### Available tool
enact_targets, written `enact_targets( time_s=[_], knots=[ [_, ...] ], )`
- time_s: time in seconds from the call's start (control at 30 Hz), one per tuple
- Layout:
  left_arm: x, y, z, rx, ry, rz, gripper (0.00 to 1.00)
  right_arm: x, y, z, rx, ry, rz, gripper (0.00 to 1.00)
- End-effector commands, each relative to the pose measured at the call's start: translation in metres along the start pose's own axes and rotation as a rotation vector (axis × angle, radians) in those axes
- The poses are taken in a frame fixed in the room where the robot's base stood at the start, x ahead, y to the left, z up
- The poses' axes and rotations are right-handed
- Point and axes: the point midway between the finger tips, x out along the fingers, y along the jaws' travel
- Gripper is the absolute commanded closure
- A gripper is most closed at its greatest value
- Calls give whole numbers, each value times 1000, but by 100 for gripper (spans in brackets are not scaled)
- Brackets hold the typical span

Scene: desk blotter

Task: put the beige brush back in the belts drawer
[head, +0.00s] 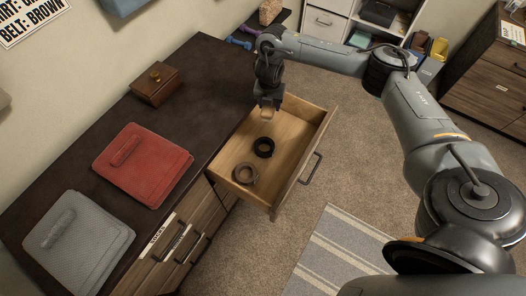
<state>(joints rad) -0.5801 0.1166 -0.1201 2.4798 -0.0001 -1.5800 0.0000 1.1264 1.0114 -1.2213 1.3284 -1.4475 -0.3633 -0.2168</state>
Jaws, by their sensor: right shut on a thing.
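My right gripper (268,101) points down over the far end of the open drawer (230,159). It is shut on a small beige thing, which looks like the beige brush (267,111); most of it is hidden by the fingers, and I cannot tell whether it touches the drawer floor. In the drawer lie a rolled black belt (264,147) and a rolled brown belt (245,173), nearer than the gripper. The drawer's own label is not visible. My left gripper is not in view.
On the dark dresser top (190,85) are a wooden box (155,84), a folded red garment (150,175) and a folded grey garment (85,245). Labelled closed drawers (160,250) are at the near end. A striped rug (340,250) lies on the floor.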

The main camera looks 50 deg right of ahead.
Motion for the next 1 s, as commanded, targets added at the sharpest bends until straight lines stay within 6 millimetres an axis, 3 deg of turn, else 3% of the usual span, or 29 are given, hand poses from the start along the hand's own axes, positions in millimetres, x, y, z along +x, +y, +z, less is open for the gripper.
enact_targets(
  time_s=[0.1,0.4,0.6,1.0],
  knots=[
    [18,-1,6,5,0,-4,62,18,-22,20,-135,-1,20,85],
    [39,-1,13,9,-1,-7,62,33,-62,58,-433,0,67,85],
    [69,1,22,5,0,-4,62,72,-61,51,-446,1,68,85],
    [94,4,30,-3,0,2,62,115,-61,44,-444,3,67,85]
  ],
)
